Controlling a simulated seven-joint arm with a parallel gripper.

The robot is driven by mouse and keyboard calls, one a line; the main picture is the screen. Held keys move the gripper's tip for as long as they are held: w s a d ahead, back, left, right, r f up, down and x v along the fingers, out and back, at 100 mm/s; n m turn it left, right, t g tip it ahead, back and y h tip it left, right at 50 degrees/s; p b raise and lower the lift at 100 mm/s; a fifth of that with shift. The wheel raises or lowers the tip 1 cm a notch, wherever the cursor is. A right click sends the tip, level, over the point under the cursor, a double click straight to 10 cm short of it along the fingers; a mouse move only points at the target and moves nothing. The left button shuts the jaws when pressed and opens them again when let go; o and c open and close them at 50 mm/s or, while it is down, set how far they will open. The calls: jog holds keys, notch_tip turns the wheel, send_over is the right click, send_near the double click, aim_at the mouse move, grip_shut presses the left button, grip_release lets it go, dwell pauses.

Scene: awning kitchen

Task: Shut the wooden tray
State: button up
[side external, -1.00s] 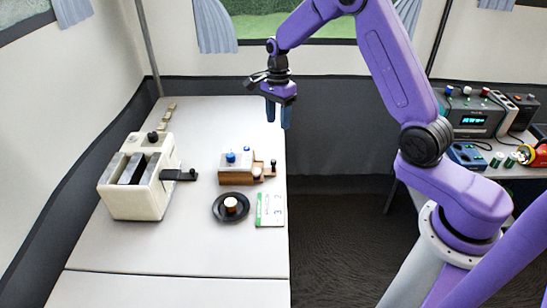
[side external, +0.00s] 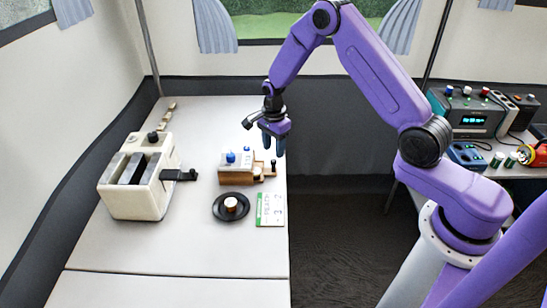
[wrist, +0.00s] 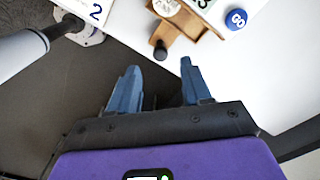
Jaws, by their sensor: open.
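The wooden tray (side external: 266,180) sticks out from the right side of a small wooden box (side external: 236,178) with a white top, so it stands open. A dark knob (side external: 274,165) is at its outer end, and a small pale round object sits in the tray. In the wrist view, the tray (wrist: 188,26) and its dark knob (wrist: 160,50) are at the top, ahead of my fingers. My gripper (side external: 274,146) is open and empty, pointing down above and just behind the knob, apart from it. In the wrist view, its blue fingers (wrist: 160,80) are spread.
A black plate (side external: 218,212) and a number card (side external: 270,210) lie in front of the box. A cream toaster (side external: 140,190) with a dark lever stands at left. A blue cap (wrist: 236,18) shows beside the tray. The table's right edge is close to the knob.

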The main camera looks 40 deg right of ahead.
aim_at(273, 160)
jog(key=shift+f, duration=2.45)
